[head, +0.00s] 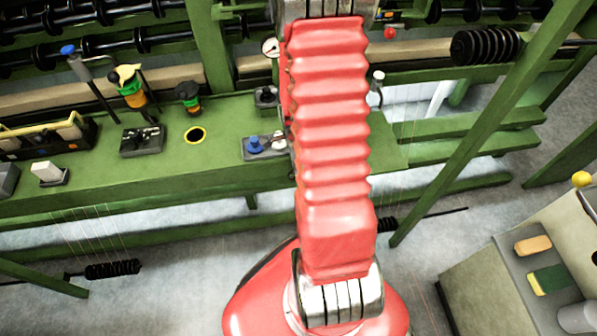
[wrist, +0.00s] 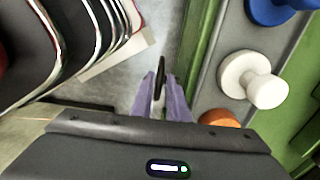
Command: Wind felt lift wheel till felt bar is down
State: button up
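In the wrist view, my gripper (wrist: 161,88) points forward with its two purple fingers close together. A thin dark wheel (wrist: 162,66), seen nearly edge-on, stands between the fingertips. The fingers appear to be shut on its rim; it looks like the felt lift wheel. In the head view, my red arm hides the gripper and the wheel. A long tan bar (head: 183,78) runs along the back of the green bench. I cannot tell if it is the felt bar, or whether it is up or down.
In the wrist view, a white knob (wrist: 252,80), a blue knob (wrist: 272,8) and an orange knob (wrist: 219,118) stand close on the right. In the head view, the green bench (head: 100,185) holds several small parts. A grey cabinet (head: 480,285) stands at lower right.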

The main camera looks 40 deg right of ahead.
notch_tip(320, 180, up, 11)
jog(key=shift+w+a+r, duration=0.15)
jog(key=shift+w+r, duration=0.05)
dwell(0.5)
dwell(0.6)
jog(key=s+a+r+n+t, duration=0.2)
jog(key=a+r+n+t, duration=0.1)
jog(key=a+r+n, duration=0.8)
jog(key=s+a+r+n+t, duration=0.2)
jog(key=a+r+n, duration=1)
jog(key=n, duration=0.1)
jog(key=shift+s+a+r+n+t, duration=0.2)
jog(key=shift+a+n+t, duration=0.05)
jog(key=shift+n+t, duration=0.15)
